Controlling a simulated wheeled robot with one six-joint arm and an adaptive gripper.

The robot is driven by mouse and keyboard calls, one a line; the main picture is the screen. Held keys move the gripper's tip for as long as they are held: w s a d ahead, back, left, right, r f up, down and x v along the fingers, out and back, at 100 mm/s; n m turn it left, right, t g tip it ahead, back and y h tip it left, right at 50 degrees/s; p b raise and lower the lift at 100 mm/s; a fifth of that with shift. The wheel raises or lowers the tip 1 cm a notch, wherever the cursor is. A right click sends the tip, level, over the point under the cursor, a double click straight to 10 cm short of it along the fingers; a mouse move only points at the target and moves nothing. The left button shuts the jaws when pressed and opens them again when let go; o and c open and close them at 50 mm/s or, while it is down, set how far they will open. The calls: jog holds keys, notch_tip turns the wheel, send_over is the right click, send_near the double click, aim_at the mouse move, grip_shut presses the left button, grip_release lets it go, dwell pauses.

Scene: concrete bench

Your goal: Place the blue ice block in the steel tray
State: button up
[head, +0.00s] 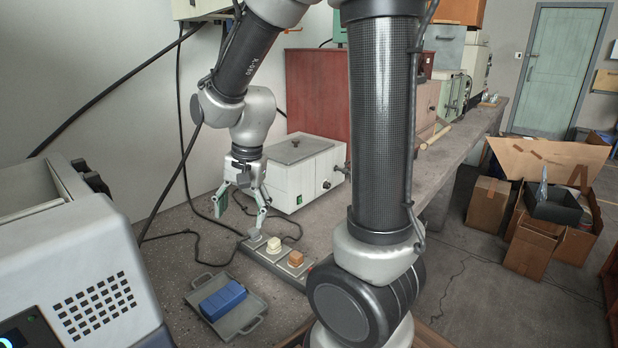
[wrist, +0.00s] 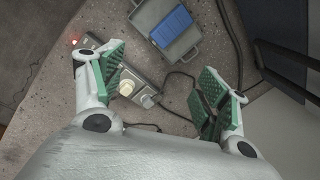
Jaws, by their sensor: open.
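The blue ice block (head: 222,300) lies in the steel tray (head: 247,322), a shallow grey tray with handles on the bench. In the wrist view the blue block (wrist: 172,27) also sits within the walls of the tray (wrist: 190,40). My gripper (head: 240,207) is open and empty, above the bench behind the tray and apart from the block. In the wrist view its green-padded fingers (wrist: 163,88) are spread wide, with the block beyond them at the top.
A grey strip (head: 284,268) bears a cream block (head: 274,244), a brown block (head: 296,259) and a grey piece (head: 254,234), close by my gripper. A white box (head: 305,172) stands behind. Black cables (head: 205,265) cross the bench. A grey machine (head: 75,265) stands at left.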

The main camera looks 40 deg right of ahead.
jog(key=s+d+r+n+t, duration=0.1)
jog(key=s+d+r+n, duration=0.3)
jog(key=s+r, duration=0.2)
jog(key=s+d+r+n+t+h, duration=0.1)
jog(key=s+d+r+n, duration=0.3)
jog(key=s, duration=0.5)
notch_tip(320, 180, up, 2)
jog(key=shift+n+t, duration=0.4)
jog(key=shift+n, duration=0.3)
